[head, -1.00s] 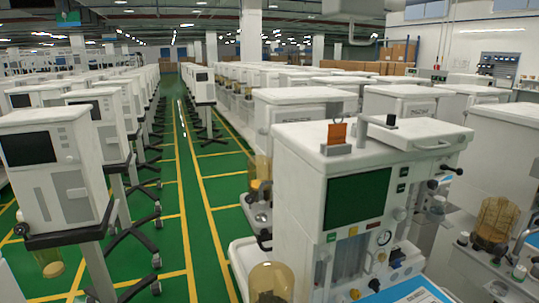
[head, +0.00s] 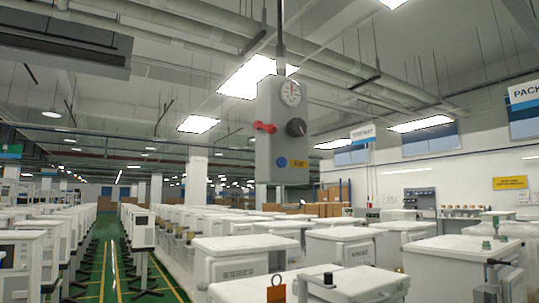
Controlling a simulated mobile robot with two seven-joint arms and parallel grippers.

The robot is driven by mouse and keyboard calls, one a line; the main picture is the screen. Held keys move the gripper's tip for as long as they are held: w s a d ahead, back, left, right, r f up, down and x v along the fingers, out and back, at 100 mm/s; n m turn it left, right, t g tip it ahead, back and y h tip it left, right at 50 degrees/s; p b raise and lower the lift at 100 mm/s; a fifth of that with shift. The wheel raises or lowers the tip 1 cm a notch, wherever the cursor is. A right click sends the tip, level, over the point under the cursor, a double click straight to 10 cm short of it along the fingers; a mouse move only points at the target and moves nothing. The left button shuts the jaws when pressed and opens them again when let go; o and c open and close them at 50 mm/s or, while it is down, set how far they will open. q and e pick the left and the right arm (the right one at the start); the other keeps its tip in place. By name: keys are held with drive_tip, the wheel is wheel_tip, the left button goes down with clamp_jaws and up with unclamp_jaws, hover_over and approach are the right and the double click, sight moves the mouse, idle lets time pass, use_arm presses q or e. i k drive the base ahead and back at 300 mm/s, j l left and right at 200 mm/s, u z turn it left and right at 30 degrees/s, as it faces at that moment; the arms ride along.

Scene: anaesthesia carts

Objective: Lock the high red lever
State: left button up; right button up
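A red lever (head: 265,127) sits on the left part of the front of a grey box (head: 268,150) that hangs high from the ceiling by a dark pole. The lever lies roughly level. Neither of my grippers shows in the head view.
White anaesthesia carts stand in rows below the box, the nearest (head: 355,286) at the bottom edge. A dark-tipped arm-like part stands on its top. A green aisle (head: 108,262) with yellow lines runs at the left. Air around the box looks clear.

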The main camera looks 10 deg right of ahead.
sight(271, 129)
drive_tip(key=k+l+u, duration=0.2)
drive_tip(key=l+u, duration=0.2)
drive_tip(key=k+l+u, duration=0.25)
drive_tip(key=u, duration=0.15)
